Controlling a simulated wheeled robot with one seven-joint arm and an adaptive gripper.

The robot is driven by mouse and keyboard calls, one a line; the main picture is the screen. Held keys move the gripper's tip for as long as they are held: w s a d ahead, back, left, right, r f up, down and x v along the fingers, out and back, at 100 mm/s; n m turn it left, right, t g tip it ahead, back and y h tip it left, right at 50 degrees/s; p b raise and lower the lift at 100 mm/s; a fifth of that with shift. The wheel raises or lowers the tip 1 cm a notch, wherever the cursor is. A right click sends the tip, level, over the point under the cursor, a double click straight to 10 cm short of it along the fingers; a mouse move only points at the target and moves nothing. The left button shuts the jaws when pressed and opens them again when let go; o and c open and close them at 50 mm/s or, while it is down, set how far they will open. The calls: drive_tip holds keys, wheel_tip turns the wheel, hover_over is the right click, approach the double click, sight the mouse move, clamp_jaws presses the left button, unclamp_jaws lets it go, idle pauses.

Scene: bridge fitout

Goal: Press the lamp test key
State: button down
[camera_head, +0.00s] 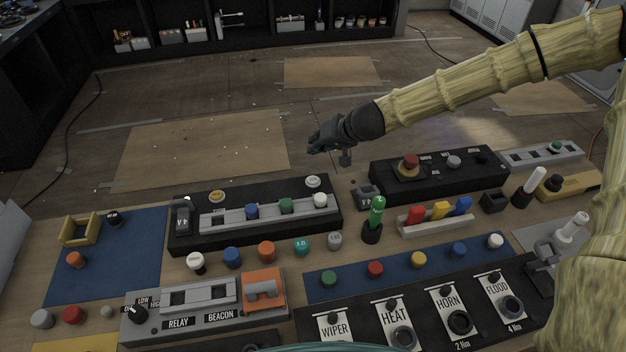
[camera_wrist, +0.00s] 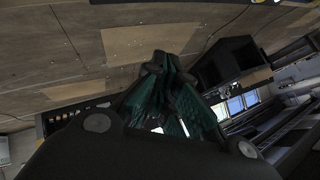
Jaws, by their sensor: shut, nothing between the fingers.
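My gripper (camera_head: 316,146) is shut and empty, held in the air beyond the back edge of the control bench, above and apart from the panels. In the wrist view its dark green fingers (camera_wrist: 158,68) meet at their tips. I cannot make out any label reading lamp test. A black panel (camera_head: 440,184) at the back right carries a red mushroom button (camera_head: 411,161) and a pale round button (camera_head: 453,161). Another black panel (camera_head: 260,241) left of centre has a strip with blue (camera_head: 252,211), green (camera_head: 286,205) and white (camera_head: 320,200) caps.
Upright obstacles include a green-handled tool (camera_head: 376,213) in a holder and a white-handled one (camera_head: 534,181). Loose coloured caps lie across the bench. An orange guard (camera_head: 263,288) sits on the grey relay panel (camera_head: 190,318). The floor (camera_head: 340,118) behind the bench is open.

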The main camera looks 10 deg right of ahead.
sight(315, 177)
drive_tip(key=shift+f+b, duration=3.4)
drive_tip(key=shift+f, duration=0.85)
drive_tip(key=shift+f, duration=0.1)
drive_tip(key=shift+f+b, duration=0.3)
drive_tip(key=shift+f+b, duration=0.3)
drive_tip(key=shift+f, duration=0.2)
drive_tip(key=shift+r, duration=0.1)
drive_tip(key=shift+s+r+p, duration=0.1)
drive_tip(key=shift+r+p, duration=0.65)
drive_tip(key=shift+r, duration=0.05)
drive_tip(key=shift+r+p, duration=2)
drive_tip(key=shift+r, duration=0.5)
